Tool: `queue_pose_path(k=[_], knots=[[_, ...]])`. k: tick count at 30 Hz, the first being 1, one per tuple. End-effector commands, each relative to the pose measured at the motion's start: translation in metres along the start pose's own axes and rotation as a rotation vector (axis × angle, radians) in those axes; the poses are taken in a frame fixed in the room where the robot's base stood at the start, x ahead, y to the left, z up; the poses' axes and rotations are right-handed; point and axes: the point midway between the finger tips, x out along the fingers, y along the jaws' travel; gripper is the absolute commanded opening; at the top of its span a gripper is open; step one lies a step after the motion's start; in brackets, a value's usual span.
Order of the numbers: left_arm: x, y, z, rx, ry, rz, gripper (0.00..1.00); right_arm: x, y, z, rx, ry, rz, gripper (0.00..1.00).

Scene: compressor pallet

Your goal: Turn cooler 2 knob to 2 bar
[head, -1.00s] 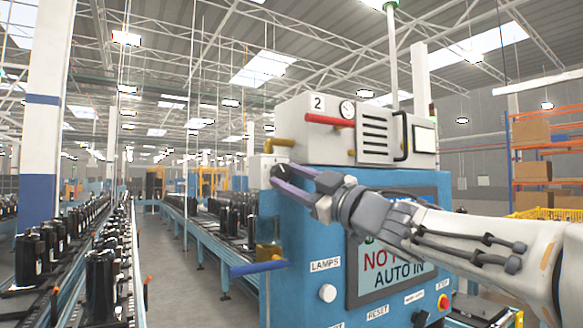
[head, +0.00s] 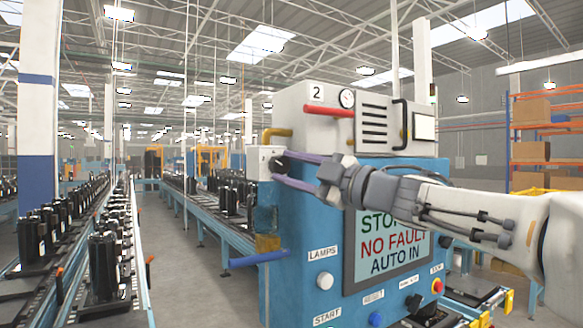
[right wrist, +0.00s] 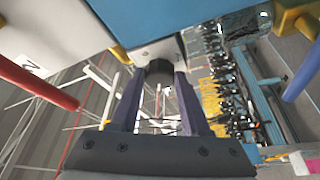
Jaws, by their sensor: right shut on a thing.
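The cooler 2 unit (head: 370,122) is a white box marked "2" on top of a blue cabinet, with a round gauge (head: 347,98) whose reading is too small to tell. A small dark knob (head: 278,164) sits on a pale block at the cabinet's upper left corner. My right gripper (head: 280,169) reaches in from the right with its purple fingers shut on this knob. In the right wrist view the black knob (right wrist: 160,71) sits between the tips of the fingers of the right gripper (right wrist: 159,82). My left gripper is out of view.
The blue cabinet (head: 292,215) has a screen reading "NO FAULT AUTO IN", partly behind my right arm. Red (head: 328,111) and yellow pipes stick out near the knob, with a blue pipe (head: 257,258) lower. Conveyors with black compressors run at the left.

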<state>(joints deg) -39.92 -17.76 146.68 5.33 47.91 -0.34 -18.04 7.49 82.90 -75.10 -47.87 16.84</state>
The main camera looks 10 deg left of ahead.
Motion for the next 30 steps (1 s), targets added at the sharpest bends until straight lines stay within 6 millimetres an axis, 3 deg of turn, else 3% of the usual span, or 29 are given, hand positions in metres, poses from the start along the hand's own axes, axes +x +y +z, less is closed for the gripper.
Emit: queue_pose_path(k=[8, 9, 10, 11, 22, 30], knots=[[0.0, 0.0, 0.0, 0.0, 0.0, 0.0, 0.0, 0.0, 0.0, 0.0, -0.002, 0.0, -0.001, 0.0], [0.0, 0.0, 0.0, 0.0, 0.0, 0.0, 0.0, 0.0, 0.0, 0.0, -0.002, 0.0, -0.001, 0.61], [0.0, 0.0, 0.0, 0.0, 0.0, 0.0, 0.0, 0.0, 0.0, 0.0, -0.001, 0.0, -0.001, 0.73], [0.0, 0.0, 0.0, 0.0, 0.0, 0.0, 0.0, 0.0, 0.0, 0.0, -0.001, 0.0, -0.001, 0.76], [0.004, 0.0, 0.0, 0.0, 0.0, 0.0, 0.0, -0.005, -0.001, 0.001, -0.002, -0.001, 0.001, 0.76], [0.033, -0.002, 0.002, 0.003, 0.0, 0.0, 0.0, -0.053, -0.004, 0.003, -0.005, -0.003, 0.003, 0.76]])
